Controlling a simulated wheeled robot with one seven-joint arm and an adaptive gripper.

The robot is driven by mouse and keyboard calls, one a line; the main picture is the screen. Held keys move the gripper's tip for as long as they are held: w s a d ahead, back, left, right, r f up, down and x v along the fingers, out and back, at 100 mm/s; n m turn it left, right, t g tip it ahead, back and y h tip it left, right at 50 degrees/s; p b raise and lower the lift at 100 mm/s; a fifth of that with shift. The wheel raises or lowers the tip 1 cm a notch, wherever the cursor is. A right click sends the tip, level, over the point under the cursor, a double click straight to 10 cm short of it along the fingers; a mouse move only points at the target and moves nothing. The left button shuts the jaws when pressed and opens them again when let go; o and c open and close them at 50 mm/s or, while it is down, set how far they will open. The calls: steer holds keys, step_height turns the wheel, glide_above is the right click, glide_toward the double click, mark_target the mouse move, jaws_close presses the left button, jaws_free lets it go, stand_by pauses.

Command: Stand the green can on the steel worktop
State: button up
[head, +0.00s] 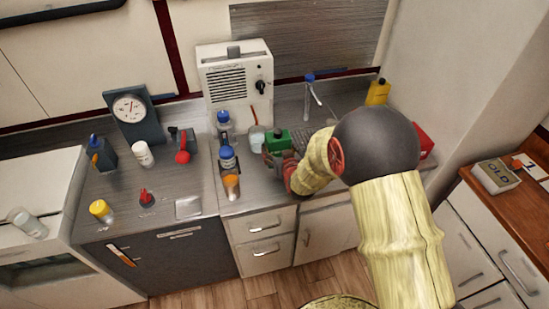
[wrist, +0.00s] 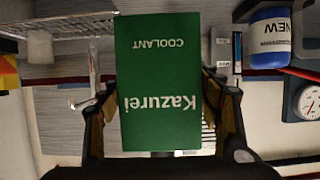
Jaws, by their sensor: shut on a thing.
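Blue-capped bottles (head: 228,158) and an orange cup (head: 232,187) stand left of my gripper. A clear container (head: 257,138) is close beside the can. A faucet (head: 308,100) and yellow bottle (head: 377,92) are behind to the right. The worktop's front is partly clear.

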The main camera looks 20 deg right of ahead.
mark_target(275, 155)
steer(key=shift+w+a+f, duration=0.15)
steer(key=shift+w+f, duration=0.4)
steer(key=shift+f, duration=0.05)
steer(key=shift+w+a+f, duration=0.15)
steer(key=shift+w+f, duration=0.4)
steer(key=shift+f, duration=0.05)
steer(key=shift+f+b, duration=0.6)
steer(key=shift+f, duration=0.75)
steer(key=shift+f, duration=0.15)
steer(key=o, duration=1.9)
steer(key=shift+s+f, duration=0.1)
steer(key=shift+f, duration=0.05)
